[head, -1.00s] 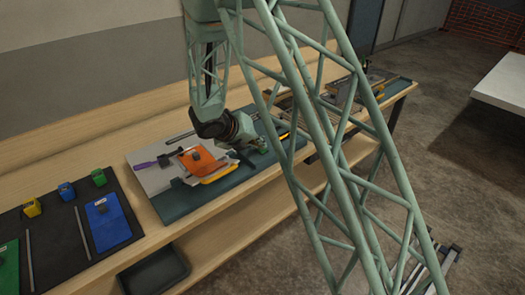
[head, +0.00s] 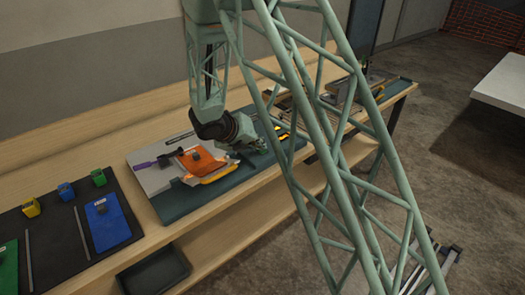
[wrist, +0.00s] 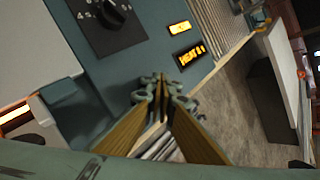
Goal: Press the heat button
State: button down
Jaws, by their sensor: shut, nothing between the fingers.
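The heat button shows in the wrist view as a black panel with lit yellow "HEAT" lettering (wrist: 190,54), on the teal console (wrist: 140,62). My gripper (wrist: 164,88) is shut and empty. In the wrist view its fingertips appear below and left of the HEAT panel, with a gap in the picture; contact or height cannot be told. In the head view my gripper (head: 257,147) is over the right part of the console (head: 190,205), where the button is hard to make out.
A second lit yellow button (wrist: 180,28) sits above the HEAT panel, and a black dial (wrist: 108,22) lies left of it. An orange piece (head: 200,160) lies left of my gripper. A dark mat (head: 70,240) with coloured blocks lies further left.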

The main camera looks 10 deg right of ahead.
jog(key=shift+r, duration=0.1)
jog(key=shift+r+p, duration=0.7)
jog(key=shift+r, duration=0.05)
jog(key=shift+r, duration=0.15)
jog(key=shift+r+p, duration=1.9)
jog(key=shift+r, duration=0.45)
